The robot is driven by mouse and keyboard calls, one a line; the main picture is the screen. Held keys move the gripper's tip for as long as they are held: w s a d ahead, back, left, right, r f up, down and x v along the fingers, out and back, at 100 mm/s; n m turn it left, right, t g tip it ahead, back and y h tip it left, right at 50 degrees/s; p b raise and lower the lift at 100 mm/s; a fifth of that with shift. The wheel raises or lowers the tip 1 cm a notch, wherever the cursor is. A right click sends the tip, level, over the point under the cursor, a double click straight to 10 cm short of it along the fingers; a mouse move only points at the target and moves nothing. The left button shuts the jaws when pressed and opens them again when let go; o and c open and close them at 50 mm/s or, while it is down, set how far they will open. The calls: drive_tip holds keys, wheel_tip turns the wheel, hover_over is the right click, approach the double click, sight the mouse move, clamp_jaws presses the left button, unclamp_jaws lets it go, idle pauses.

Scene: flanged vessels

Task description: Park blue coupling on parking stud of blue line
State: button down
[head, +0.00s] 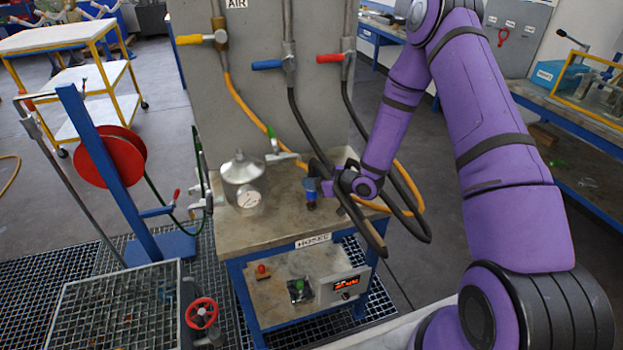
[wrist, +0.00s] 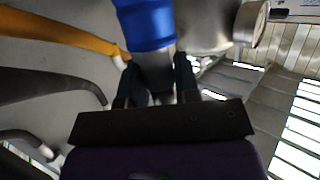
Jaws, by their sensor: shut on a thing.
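The blue coupling (head: 310,185) shows just left of my gripper (head: 327,188), above the bench top in the head view. My gripper is shut on it. In the wrist view the blue coupling (wrist: 146,24) is a blue sleeve with a grey lower part between my gripper's two dark fingers (wrist: 158,75). The blue line has a blue-handled valve (head: 267,64) on the upright panel, with a black hose (head: 306,130) hanging from it. I cannot make out its parking stud, nor whether the coupling touches anything below.
A silver vessel (head: 241,178) with a gauge stands on the bench (head: 262,232), left of the coupling. A yellow hose (head: 245,108) and another black hose (head: 362,125) hang close to my gripper. A red hose reel (head: 110,157) stands at left. Open floor lies right of the bench.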

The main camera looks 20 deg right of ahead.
drive_tip(key=shift+f, duration=1.35)
drive_tip(key=c, duration=0.8)
unclamp_jaws()
drive_tip(key=v, duration=1)
drive_tip(key=shift+s+d+r, duration=0.2)
drive_tip(key=shift+s+d, duration=0.05)
